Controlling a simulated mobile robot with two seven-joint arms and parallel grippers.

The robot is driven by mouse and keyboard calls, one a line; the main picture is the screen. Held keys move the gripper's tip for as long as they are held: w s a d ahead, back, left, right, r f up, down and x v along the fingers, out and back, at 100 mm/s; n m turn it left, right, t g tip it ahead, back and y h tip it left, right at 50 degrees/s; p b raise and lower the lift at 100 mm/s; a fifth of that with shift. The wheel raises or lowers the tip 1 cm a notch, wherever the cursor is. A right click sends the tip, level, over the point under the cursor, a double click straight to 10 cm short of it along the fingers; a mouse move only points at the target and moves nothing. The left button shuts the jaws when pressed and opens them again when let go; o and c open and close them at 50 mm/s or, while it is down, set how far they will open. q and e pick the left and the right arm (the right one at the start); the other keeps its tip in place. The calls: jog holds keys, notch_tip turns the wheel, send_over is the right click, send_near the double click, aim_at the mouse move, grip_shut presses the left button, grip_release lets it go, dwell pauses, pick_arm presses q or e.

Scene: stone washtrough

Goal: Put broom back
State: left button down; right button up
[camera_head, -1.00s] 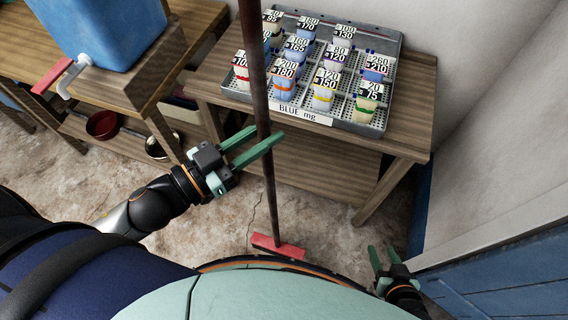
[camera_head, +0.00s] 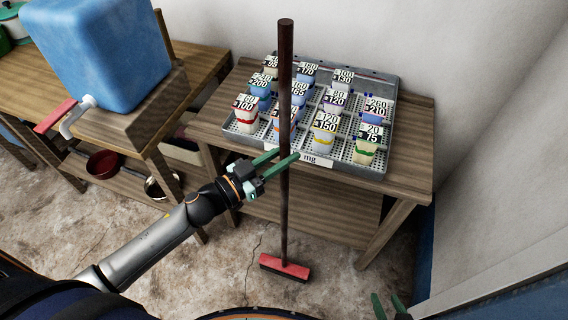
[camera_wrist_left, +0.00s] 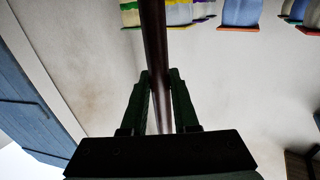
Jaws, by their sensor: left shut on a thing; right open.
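The broom has a dark brown handle (camera_head: 285,90) and a red head (camera_head: 284,267). It stands nearly upright in front of the small wooden table, its head at the floor. My left gripper (camera_head: 280,161) is shut on the handle around its middle; the left wrist view shows the handle (camera_wrist_left: 154,40) between both fingers (camera_wrist_left: 160,85). My right gripper (camera_head: 388,308) is open and empty at the bottom edge, mostly cut off.
A metal tray (camera_head: 372,166) with several labelled cups sits on the wooden table (camera_head: 412,180) behind the broom. A blue water container (camera_head: 100,50) stands on a wooden stand at left. A white wall and blue door are at right. Floor around the broom head is clear.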

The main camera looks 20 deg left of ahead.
pick_arm(q)
jog(key=shift+w+f+b, duration=0.15)
jog(key=shift+f+b, duration=0.25)
jog(key=shift+f, duration=1.15)
jog(key=c, duration=0.7)
grip_release()
jog(key=shift+f, duration=0.15)
jog(key=b+v, duration=0.1)
jog(key=v, duration=1.1)
jog(key=s+d+f+n+g+y, duration=0.1)
jog(key=s+f+g+y, duration=0.1)
jog(key=f, duration=0.4)
jog(key=s+d+f+n+g+y, duration=0.1)
jog(key=s+f+n+g+y, duration=0.1)
jog(key=f, duration=0.4)
jog(key=s+d+f+n+g+y, duration=0.1)
jog(key=s+f+n+g+y, duration=0.1)
jog(key=s+f+y, duration=0.2)
jog(key=shift+s+d+f, duration=0.2)
jog(key=shift+s+f, duration=0.1)
jog(key=shift+f, duration=0.35)
jog(key=shift+s+d+f, duration=0.2)
jog(key=shift+s+f, duration=0.05)
jog(key=shift+f, duration=0.4)
